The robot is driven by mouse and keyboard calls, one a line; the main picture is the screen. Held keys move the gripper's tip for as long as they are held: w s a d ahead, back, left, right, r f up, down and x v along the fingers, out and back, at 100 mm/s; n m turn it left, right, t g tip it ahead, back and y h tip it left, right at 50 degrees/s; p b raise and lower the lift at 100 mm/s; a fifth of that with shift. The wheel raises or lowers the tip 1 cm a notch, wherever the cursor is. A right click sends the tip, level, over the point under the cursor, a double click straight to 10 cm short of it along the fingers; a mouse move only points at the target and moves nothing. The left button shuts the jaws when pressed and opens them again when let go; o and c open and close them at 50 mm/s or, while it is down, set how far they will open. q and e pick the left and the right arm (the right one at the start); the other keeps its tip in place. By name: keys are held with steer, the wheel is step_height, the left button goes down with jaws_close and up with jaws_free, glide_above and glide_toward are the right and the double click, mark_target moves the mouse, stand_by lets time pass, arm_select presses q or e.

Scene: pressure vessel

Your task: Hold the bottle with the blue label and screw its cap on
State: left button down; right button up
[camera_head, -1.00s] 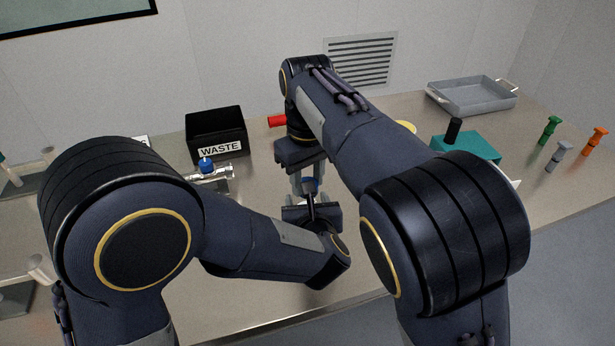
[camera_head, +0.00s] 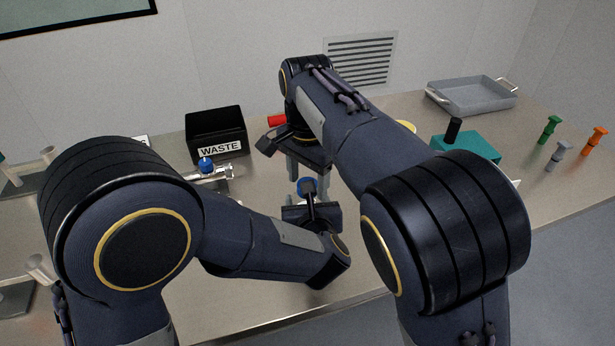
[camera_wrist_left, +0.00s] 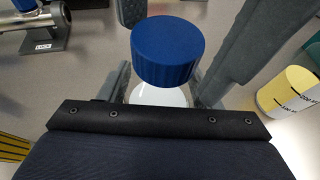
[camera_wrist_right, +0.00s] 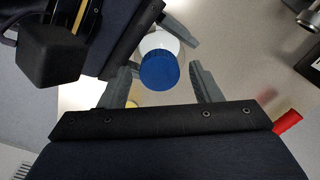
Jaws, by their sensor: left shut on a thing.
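A white bottle (camera_wrist_left: 160,96) stands between the fingers of my left gripper (camera_wrist_left: 162,92), which is shut on it. A blue ribbed cap (camera_wrist_left: 167,50) sits on top of the bottle; whether it is threaded cannot be told. The cap also shows in the head view (camera_head: 306,184) and the right wrist view (camera_wrist_right: 158,69). My right gripper (camera_wrist_right: 160,84) is above, its fingers open and apart on either side of the cap. The bottle's label is hidden.
A black waste bin (camera_head: 215,135) and a metal fitting with a blue top (camera_head: 207,168) stand left. A red piece (camera_head: 277,121) is behind my right gripper. A teal block (camera_head: 467,148), metal tray (camera_head: 470,96) and coloured pegs (camera_head: 548,130) are right. A yellow cylinder (camera_wrist_left: 290,92) stands nearby.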

steer(key=shift+r, duration=0.1)
steer(key=shift+r, duration=2.15)
steer(key=shift+c, duration=0.2)
